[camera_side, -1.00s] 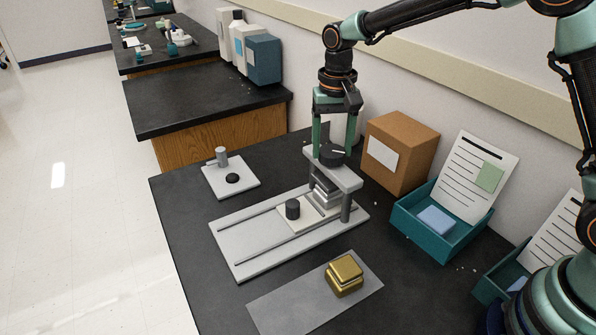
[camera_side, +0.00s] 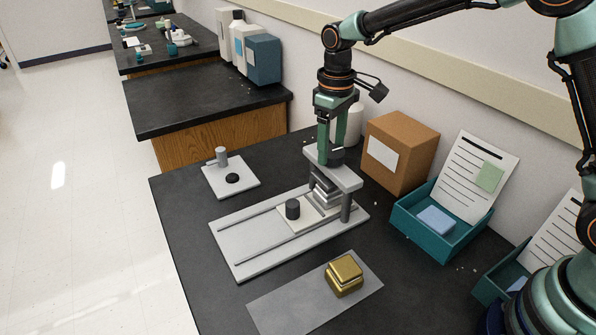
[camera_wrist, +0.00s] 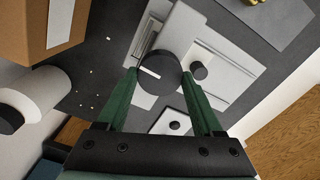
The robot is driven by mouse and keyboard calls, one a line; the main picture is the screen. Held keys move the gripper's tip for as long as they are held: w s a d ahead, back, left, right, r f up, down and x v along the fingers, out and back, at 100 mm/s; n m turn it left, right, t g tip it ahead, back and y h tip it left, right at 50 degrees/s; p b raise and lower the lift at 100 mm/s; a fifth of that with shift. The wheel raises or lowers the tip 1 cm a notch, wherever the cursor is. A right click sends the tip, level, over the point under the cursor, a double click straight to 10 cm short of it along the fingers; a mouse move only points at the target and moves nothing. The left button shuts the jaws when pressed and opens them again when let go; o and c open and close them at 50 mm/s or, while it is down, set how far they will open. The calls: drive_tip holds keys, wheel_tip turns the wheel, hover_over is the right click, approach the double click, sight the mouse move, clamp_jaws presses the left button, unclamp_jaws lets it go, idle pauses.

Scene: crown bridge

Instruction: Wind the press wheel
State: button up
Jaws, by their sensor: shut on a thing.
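The black press wheel (camera_side: 336,157) sits on top of the grey press bridge (camera_side: 345,175). It also shows in the wrist view (camera_wrist: 160,72), with a white mark line across its top. My gripper (camera_side: 332,155) points down from above and is shut on the wheel, one green finger on each side. Below the bridge, a stack of grey metal blocks (camera_side: 324,192) stands on a pale sliding plate. A dark knob (camera_side: 292,209) stands on this plate, left of the blocks. Part of the wheel is hidden behind a finger in the side view.
A light grey base plate (camera_side: 245,240) carries the press. A brass block (camera_side: 345,275) lies on a grey mat in front. A small plate with a post (camera_side: 222,158) is at left. A cardboard box (camera_side: 402,152) and teal trays (camera_side: 440,245) stand at right.

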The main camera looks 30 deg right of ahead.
sight(332, 150)
drive_tip(key=shift+r+n, duration=0.1)
drive_tip(key=shift+n, duration=0.3)
drive_tip(key=o, duration=1.4)
drive_tip(key=shift+c, duration=0.2)
wheel_tip(332, 150, up, 12)
